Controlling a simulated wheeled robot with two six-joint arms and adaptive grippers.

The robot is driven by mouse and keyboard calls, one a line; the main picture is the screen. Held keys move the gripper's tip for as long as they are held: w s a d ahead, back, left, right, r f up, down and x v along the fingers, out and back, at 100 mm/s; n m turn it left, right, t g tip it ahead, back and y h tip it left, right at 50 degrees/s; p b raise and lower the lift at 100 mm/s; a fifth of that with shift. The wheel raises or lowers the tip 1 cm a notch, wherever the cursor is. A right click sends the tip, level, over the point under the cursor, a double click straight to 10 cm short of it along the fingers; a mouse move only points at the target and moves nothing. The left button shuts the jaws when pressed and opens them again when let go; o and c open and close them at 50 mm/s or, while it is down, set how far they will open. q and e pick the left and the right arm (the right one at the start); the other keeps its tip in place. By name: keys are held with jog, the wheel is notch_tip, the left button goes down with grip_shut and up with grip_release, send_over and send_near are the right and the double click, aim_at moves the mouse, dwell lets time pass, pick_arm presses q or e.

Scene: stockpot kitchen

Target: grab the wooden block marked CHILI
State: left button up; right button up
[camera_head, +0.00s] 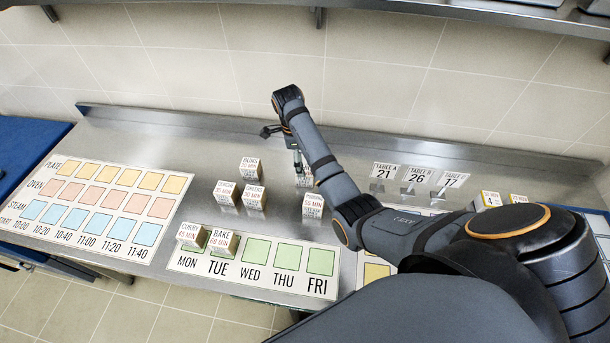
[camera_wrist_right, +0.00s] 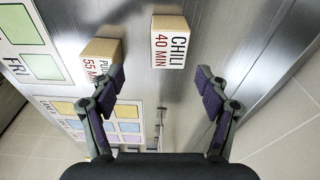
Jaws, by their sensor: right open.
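The wooden block marked CHILI 40 MIN (camera_wrist_right: 171,42) stands on the steel counter in the right wrist view, ahead of my right gripper (camera_wrist_right: 160,80). That gripper is open and empty, with its purple-padded fingers apart. The block lies beyond the fingertips, roughly in line with the gap. In the head view my right gripper (camera_head: 297,158) points down above the counter, over a block (camera_head: 304,180) that it partly hides; its label is not readable there. My left gripper is in neither view.
Another block marked 55 MIN (camera_wrist_right: 100,58) stands close to the left finger in the right wrist view. More blocks (camera_head: 253,198) stand left of it in the head view. A weekday board (camera_head: 250,270) holds two blocks. Table number stands (camera_head: 415,180) are at the right.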

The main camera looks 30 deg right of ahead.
aim_at(308, 181)
jog(key=shift+w+d+f, duration=0.2)
jog(key=shift+f, duration=0.35)
jog(key=shift+w+d+f, duration=0.15)
jog(key=shift+d+f, duration=0.05)
jog(key=shift+f, duration=0.35)
jog(key=shift+f+p, duration=0.75)
jog(key=shift+f, duration=0.05)
jog(key=f, duration=0.3)
jog(key=shift+d+f, duration=0.25)
jog(key=shift+d, duration=0.05)
jog(key=shift+f, duration=0.1)
jog(key=c, duration=0.6)
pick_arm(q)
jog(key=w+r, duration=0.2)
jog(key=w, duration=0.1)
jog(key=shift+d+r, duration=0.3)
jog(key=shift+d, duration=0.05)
pick_arm(e)
jog(key=c, duration=0.7)
